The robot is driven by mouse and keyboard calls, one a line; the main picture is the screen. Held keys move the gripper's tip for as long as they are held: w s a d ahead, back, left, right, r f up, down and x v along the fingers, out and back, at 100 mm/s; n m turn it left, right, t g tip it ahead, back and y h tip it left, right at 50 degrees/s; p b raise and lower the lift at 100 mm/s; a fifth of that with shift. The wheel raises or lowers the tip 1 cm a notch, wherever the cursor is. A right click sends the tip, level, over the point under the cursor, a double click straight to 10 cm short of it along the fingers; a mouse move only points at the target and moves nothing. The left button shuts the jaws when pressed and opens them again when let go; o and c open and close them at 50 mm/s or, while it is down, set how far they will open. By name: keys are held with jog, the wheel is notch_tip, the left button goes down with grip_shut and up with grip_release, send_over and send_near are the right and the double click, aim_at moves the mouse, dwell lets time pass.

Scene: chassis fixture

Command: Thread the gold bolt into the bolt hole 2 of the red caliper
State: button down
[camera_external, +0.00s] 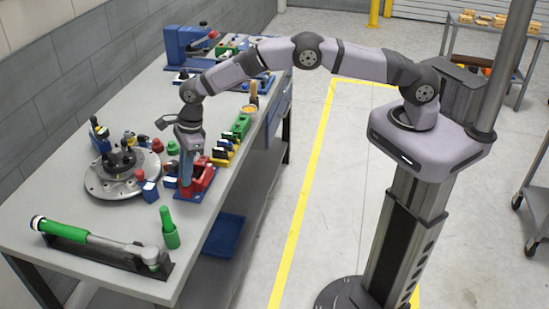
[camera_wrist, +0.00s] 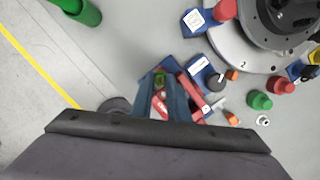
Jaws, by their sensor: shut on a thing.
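The red caliper (camera_external: 205,181) sits on a blue base (camera_external: 184,196) near the table's front edge. Red parts of it show in the wrist view (camera_wrist: 192,92), partly behind my fingers. My gripper (camera_external: 186,184) points down over this fixture, its blue-grey fingers low among the red parts. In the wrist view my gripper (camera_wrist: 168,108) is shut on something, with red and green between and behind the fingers. I cannot make out the gold bolt or bolt hole 2; the fingers hide that area.
A round metal hub (camera_external: 117,175) stands left of the fixture, with small coloured blocks around it. A green holder (camera_external: 169,230) and a green-handled torque wrench (camera_external: 95,241) are at the near end. Green and yellow blocks (camera_external: 236,130) stand beyond the caliper.

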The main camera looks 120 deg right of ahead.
jog(key=shift+s+a+f+m, duration=0.15)
jog(key=shift+s+f+m, duration=0.05)
jog(key=shift+f+m, duration=0.15)
jog(key=shift+m+h, duration=0.3)
jog(key=shift+m, duration=1.05)
jog(key=c, duration=1.6)
grip_release()
jog(key=shift+w, duration=0.15)
jog(key=shift+r, duration=0.1)
jog(key=c, duration=0.4)
jog(key=shift+w+r, duration=0.1)
jog(key=shift+r, duration=0.05)
